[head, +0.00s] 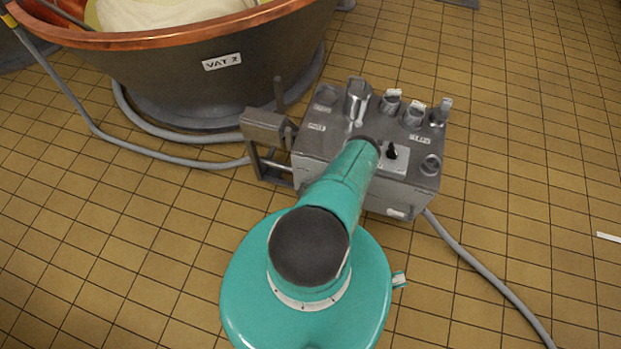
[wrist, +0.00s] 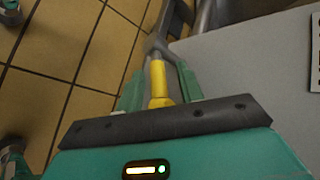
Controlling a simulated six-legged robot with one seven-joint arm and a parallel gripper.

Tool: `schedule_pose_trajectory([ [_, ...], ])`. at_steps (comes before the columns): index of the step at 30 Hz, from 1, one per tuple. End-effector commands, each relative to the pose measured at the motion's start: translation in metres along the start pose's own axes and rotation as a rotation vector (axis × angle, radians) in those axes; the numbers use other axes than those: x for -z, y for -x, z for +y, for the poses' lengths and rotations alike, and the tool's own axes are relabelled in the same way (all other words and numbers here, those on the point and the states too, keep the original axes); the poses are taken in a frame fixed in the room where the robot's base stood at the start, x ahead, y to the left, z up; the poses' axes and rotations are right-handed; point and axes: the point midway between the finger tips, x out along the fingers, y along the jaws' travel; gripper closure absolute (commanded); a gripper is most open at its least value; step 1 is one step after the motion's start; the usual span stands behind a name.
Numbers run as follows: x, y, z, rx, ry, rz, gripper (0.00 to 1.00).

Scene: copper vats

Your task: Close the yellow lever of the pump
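The pump (head: 322,150) is a grey metal box with fittings and a black knob on top, standing on the floor in the head view. The yellow lever (wrist: 157,82) shows in the wrist view, its yellow grip running up to a grey metal end. My gripper (wrist: 160,80) has its teal fingers on both sides of the yellow grip. I cannot tell whether they press on it or leave a small gap. In the head view my own arm hides the gripper, and no yellow lever can be seen.
A copper-rimmed vat labelled VAT 2 (head: 195,75) stands behind and left of the pump. A grey hose (head: 110,138) runs to the pump's left side. A grey cable (head: 480,265) leaves at its right. The tiled floor at right is mostly clear.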

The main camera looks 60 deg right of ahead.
Motion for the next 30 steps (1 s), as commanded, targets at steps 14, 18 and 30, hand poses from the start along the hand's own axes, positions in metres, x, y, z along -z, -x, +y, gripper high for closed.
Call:
schedule_pose_trajectory([
  [14, 0.002, 0.039, 0.000, 0.000, -0.001, 0.000, 0.63],
  [18, 0.002, 0.071, 0.000, -0.001, -0.001, 0.001, 0.63],
  [30, 0.000, 0.136, 0.000, 0.000, -0.001, 0.000, 0.63],
])
